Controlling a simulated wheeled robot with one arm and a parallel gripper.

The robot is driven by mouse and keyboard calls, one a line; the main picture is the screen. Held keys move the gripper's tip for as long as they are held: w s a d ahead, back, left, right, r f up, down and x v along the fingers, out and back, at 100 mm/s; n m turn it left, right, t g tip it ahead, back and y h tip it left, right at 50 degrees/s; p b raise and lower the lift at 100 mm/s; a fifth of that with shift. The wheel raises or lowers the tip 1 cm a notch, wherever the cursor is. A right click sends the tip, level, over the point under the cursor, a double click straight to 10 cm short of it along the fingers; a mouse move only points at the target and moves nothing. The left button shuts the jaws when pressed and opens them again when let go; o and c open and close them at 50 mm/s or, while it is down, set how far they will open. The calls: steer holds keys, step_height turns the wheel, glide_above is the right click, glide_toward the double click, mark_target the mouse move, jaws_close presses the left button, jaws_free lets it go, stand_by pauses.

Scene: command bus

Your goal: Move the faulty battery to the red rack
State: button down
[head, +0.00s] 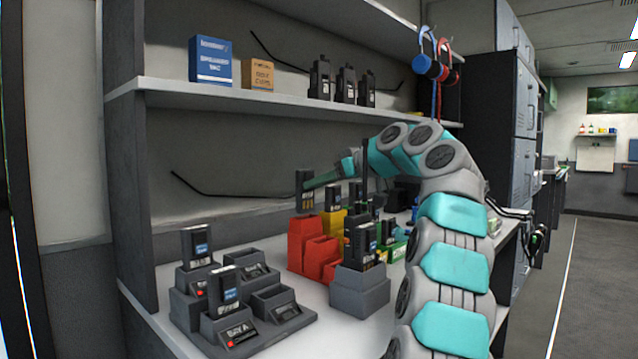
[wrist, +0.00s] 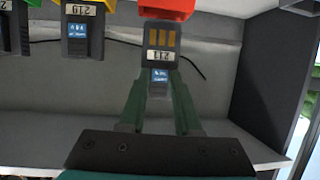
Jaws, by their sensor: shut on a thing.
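My gripper (head: 311,183) is shut on a black battery (head: 304,196) with a pale label, held upright over the back part of the red rack (head: 308,242). In the wrist view my green fingers (wrist: 160,88) clasp the battery (wrist: 161,60) from both sides. It shows gold contacts, a number tag and a blue label. The red rack (wrist: 166,6) lies right at the battery's far end there; I cannot tell whether the battery is touching it or partly in it. The rack's front slots look empty.
A grey charger station (head: 180,305) with two batteries and red lights stands at left. A yellow rack (head: 330,224) and a grey rack (head: 360,292) hold batteries close by on the right. A shelf (head: 225,95) with boxes and radios runs above my gripper.

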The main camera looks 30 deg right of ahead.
steer(key=shift+f+b, duration=1.95)
steer(key=shift+f, duration=0.2)
steer(key=shift+f, duration=0.25)
steer(key=c, duration=0.5)
jaws_free()
steer(key=shift+s, duration=0.1)
glide_toward(308, 206)
steer(key=shift+s+d+r, duration=0.25)
steer(key=shift+s+r, duration=0.05)
steer(key=shift+s, duration=0.35)
